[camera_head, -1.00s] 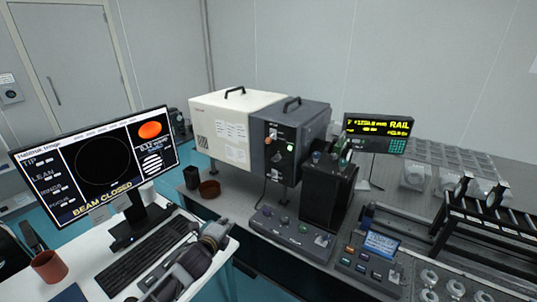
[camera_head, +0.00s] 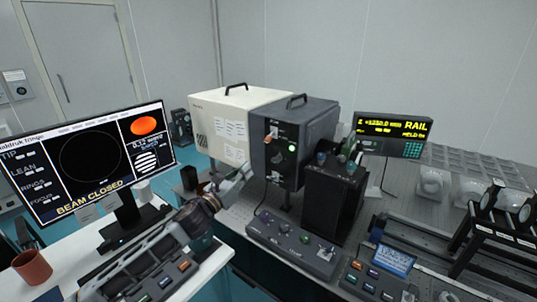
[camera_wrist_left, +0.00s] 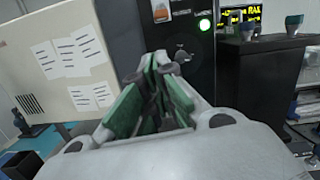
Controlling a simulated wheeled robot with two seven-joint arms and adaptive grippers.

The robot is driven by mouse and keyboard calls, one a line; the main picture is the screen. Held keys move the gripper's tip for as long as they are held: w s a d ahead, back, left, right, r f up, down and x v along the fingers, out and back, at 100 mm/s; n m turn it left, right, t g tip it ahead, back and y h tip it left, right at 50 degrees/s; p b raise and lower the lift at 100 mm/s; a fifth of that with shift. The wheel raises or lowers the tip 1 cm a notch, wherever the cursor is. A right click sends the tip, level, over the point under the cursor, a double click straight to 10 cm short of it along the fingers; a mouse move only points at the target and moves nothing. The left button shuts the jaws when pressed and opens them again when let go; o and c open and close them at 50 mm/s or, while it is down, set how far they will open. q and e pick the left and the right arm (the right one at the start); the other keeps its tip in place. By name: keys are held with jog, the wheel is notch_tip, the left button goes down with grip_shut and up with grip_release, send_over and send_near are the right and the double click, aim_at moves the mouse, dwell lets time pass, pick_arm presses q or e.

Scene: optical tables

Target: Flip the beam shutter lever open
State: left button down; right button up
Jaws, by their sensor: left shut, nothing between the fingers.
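The laser housing has a pale body (camera_head: 240,112) and a dark front panel (camera_head: 308,128). A small orange-tipped lever (camera_head: 268,138) sits on that panel, left of a lit green button (camera_head: 291,148). In the left wrist view the lever (camera_wrist_left: 160,12) shows at the top edge, beyond the fingers. My left gripper (camera_head: 248,168) is shut and empty, below and left of the lever and apart from it. Its green-padded fingers (camera_wrist_left: 160,62) point at the panel in the wrist view. The monitor (camera_head: 95,160) reads BEAM CLOSED. My right gripper is out of view.
A black box (camera_head: 332,200) stands right of the panel, with small knobs on top. Control boxes (camera_head: 297,242) lie on the bench in front. A yellow-lettered rail display (camera_head: 393,130) stands behind. A brown cup (camera_head: 32,267) is on the desk.

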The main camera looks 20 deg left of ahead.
aim_at(268, 139)
pick_arm(q)
jog(key=shift+w+d+r+m+h, duration=0.15)
jog(key=shift+d+r+m+h, duration=0.25)
jog(key=shift+r+m, duration=0.4)
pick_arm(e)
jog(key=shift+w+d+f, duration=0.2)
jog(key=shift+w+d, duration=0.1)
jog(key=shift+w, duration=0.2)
pick_arm(q)
jog(key=shift+w+f, duration=0.1)
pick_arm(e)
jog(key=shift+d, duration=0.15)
pick_arm(q)
jog(key=shift+w, duration=0.1)
jog(key=shift+p+x, duration=0.9)
jog(key=shift+x, duration=3.9)
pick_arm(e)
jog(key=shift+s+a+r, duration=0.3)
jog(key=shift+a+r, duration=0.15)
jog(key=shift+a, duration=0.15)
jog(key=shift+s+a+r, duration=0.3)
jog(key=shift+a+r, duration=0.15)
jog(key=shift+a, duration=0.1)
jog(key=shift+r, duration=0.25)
